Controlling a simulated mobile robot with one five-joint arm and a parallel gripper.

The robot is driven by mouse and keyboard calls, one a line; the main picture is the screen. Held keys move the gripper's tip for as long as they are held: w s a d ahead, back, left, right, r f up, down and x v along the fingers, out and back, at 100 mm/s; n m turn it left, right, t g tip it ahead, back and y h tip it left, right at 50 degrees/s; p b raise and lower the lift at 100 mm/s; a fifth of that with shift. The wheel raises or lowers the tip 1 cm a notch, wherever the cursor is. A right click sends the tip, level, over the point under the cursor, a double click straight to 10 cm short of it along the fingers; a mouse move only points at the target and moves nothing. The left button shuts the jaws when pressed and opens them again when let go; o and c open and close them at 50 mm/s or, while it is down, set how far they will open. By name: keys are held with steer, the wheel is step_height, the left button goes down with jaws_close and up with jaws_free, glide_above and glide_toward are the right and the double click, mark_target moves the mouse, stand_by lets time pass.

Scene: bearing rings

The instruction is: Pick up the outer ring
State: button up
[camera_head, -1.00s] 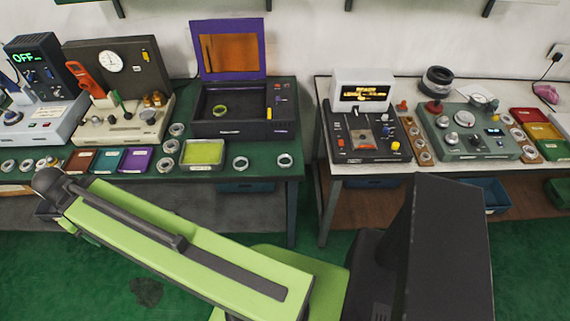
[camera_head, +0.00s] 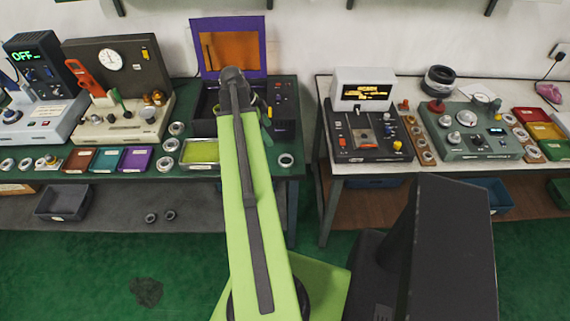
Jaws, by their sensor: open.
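Several silver bearing rings lie on the green table: one at the front right corner (camera_head: 285,160), and a column of them left of the yellow-green tray, including a middle ring (camera_head: 171,145). I cannot tell which is the outer ring. The black machine (camera_head: 285,112) with the raised purple lid (camera_head: 205,24) is mostly behind my arm, and the yellowish ring inside it is hidden. My green arm reaches up over the table front. My gripper is hidden behind it; only a small green part of the arm shows right of the link.
The yellow-green tray (camera_head: 199,151) sits left of my arm. Brown, teal and purple trays line the left front, before a gauge machine (camera_head: 116,80). A gap separates the white table (camera_head: 345,168), which holds more machines. A dark bin (camera_head: 62,203) is on the lower shelf.

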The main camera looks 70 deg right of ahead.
steer(key=b, duration=1)
glide_toward(286, 159)
steer(key=x, duration=0.2)
steer(key=shift+s+a+f, duration=0.1)
steer(key=shift+s+f, duration=0.05)
steer(key=shift+f, duration=0.15)
steer(key=shift+s+f, duration=0.15)
steer(key=shift+f, duration=0.05)
steer(key=shift+r, duration=0.1)
steer(key=b+x, duration=0.5)
steer(key=shift+f, duration=0.3)
steer(key=shift+r, duration=0.2)
steer(key=c, duration=1.5)
steer(key=shift+c, duration=0.2)
steer(key=shift+r, duration=0.15)
